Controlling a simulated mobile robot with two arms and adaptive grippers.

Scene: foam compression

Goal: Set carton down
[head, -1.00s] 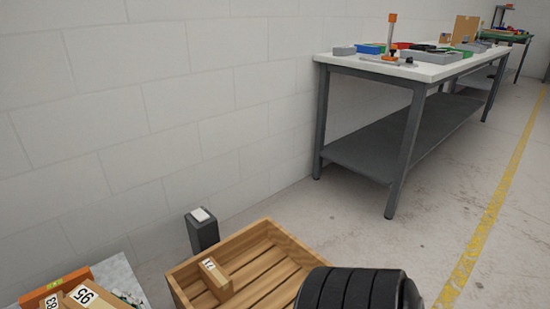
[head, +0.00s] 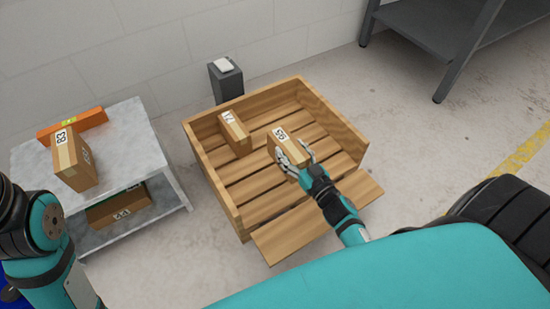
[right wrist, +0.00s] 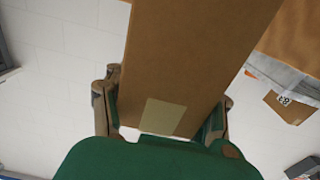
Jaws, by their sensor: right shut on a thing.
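The carton marked 95 (head: 287,139) is held by my right gripper (head: 293,157) inside the outline of the wooden crate (head: 225,195), right of its middle. In the right wrist view my right gripper (right wrist: 163,108) has a finger on each side of the plain brown carton (right wrist: 190,60), which has a tape strip. I cannot tell whether the carton touches the slats or hangs just above them. Another carton, marked 17 or 71 (head: 235,133), stands in the crate to its left, with a gap between. My left arm shows at the left edge; its gripper is out of view.
A grey table (head: 125,125) at the left bears the carton marked 83 (head: 72,160) and an orange bar (head: 72,125); another carton (head: 118,206) is on its lower shelf. A dark post (head: 226,82) stands behind the crate. The crate's front slats are bare.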

